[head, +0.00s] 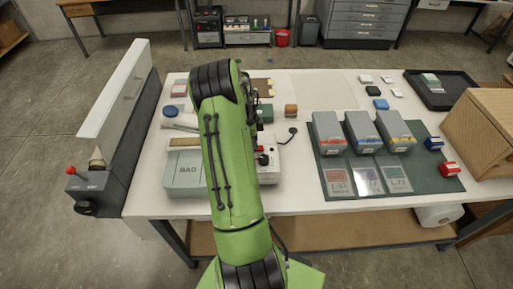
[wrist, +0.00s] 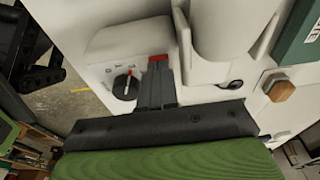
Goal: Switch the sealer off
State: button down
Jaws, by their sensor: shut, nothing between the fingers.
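The sealer appears to be the white unit (head: 270,172) on the table, partly hidden behind my arm in the head view. In the wrist view its pale casing (wrist: 105,50) carries a round black knob (wrist: 125,85) with a light mark and a small red part (wrist: 158,58), probably its switch. My gripper (wrist: 158,72) is shut and empty, its fingertips right at the red part. I cannot tell whether they touch it or which way the switch is set. In the head view my arm hides most of the gripper.
A long grey device with a red-tipped lever (head: 84,182) is at the table's left end. Grey boxes (head: 328,133) stand on a green mat (head: 385,190) at right. A black plug and cable (head: 291,131) lie nearby.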

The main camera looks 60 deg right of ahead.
jog(key=shift+s+f, duration=0.1)
jog(key=shift+f, duration=0.05)
notch_tip(320, 180, up, 7)
jog(key=p, duration=0.4)
dwell(0.6)
